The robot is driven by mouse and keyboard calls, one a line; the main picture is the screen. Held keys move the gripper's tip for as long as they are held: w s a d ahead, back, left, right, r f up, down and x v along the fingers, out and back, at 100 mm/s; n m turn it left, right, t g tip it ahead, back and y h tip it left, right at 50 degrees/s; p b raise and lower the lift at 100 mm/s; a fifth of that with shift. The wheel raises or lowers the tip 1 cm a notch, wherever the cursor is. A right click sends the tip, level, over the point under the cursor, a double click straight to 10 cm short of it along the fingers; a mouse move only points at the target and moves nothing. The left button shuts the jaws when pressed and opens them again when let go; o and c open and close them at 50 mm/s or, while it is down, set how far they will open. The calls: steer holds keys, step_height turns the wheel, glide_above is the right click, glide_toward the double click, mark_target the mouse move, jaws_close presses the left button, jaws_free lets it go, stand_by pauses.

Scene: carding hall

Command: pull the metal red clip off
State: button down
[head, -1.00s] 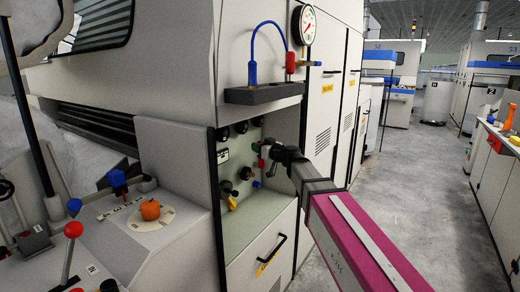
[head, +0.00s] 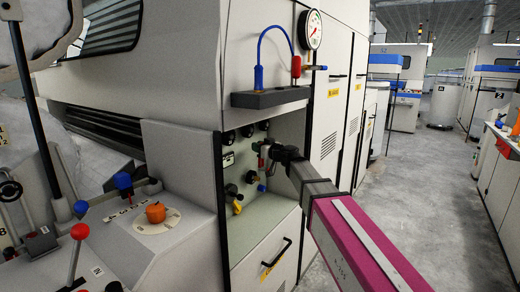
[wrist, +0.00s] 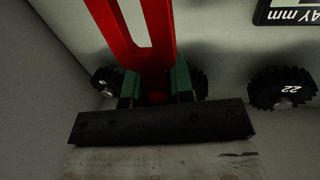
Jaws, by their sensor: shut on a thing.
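The red metal clip (wrist: 116,30) is a forked red piece in the wrist view, with two prongs running toward the top edge. My gripper (wrist: 155,90) is shut on its narrow end, with green fingertips on both sides. Where the clip meets its mount cannot be made out. In the head view, my gripper (head: 266,152) is at the recessed panel (head: 247,212) of the pale cabinet, among the knobs. Only a small bit of red shows there beside the fingers, and my wrist hides part of the panel.
Black knurled knobs, one marked 22 (wrist: 283,88), sit close to both sides of my fingers. A dark-framed label (wrist: 288,10) is nearby. The aisle floor (head: 420,190) at right is clear.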

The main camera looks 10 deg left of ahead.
steer(key=shift+w+a+r, duration=0.3)
steer(key=shift+w+a, duration=0.2)
steer(key=shift+a, duration=0.25)
steer(key=shift+w+a+r, duration=0.25)
steer(key=shift+w+a, duration=0.2)
steer(key=shift+a, duration=0.3)
steer(key=shift+f, duration=0.1)
